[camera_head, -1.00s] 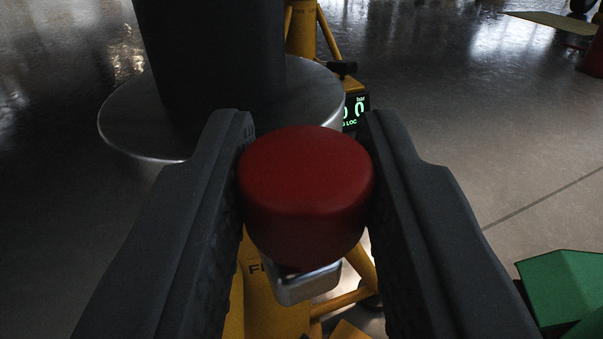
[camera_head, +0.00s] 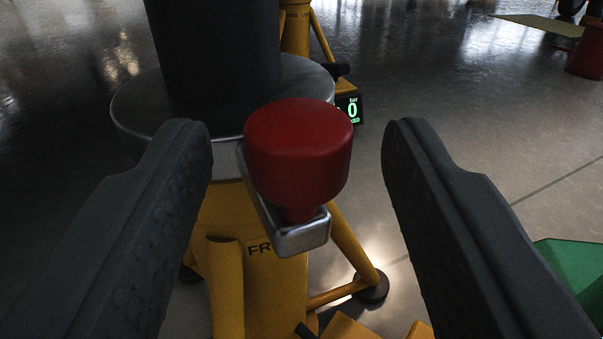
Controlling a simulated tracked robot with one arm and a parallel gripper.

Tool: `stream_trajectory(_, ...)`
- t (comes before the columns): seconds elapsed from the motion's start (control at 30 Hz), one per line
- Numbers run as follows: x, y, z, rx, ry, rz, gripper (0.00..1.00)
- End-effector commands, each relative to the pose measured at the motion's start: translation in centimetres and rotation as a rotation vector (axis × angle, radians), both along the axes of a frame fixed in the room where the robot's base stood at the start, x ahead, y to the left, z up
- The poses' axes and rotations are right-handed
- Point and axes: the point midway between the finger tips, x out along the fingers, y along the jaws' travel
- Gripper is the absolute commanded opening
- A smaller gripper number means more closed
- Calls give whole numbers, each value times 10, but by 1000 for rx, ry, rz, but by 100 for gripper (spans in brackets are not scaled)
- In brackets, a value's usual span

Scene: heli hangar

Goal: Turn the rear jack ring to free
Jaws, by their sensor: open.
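A red knob (camera_head: 298,150) stands on the end of a short metal arm (camera_head: 290,235) that reaches out from the jack's round metal collar (camera_head: 135,115). The yellow jack body (camera_head: 275,285) is below, with lettering beginning "FR" partly covered by the metal arm. My gripper (camera_head: 295,135) is open, with one finger on each side of the knob. Clear gaps show on both sides, and the knob is nearer the left finger. A small display (camera_head: 350,110) behind shows a green 0 with "bar" and a partly hidden word ending in "ED".
A dark column (camera_head: 215,50) rises through the collar at the upper left. Another yellow stand (camera_head: 297,30) is behind. A green object (camera_head: 570,270) lies at the lower right, and a red object (camera_head: 588,55) at the upper right.

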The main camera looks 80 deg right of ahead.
Motion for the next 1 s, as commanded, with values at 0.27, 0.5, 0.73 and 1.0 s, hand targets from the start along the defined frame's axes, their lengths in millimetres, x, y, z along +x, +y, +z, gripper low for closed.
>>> stream_trajectory(0.27, -9, 53, 1, 4, -3, 3, 47)
stream_trajectory(0.5, -17, 88, 0, 3, -1, 0, 47)
stream_trajectory(0.73, -20, 108, 0, 2, -3, 0, 47)
stream_trajectory(1.0, -22, 113, -1, 0, -1, -1, 47)
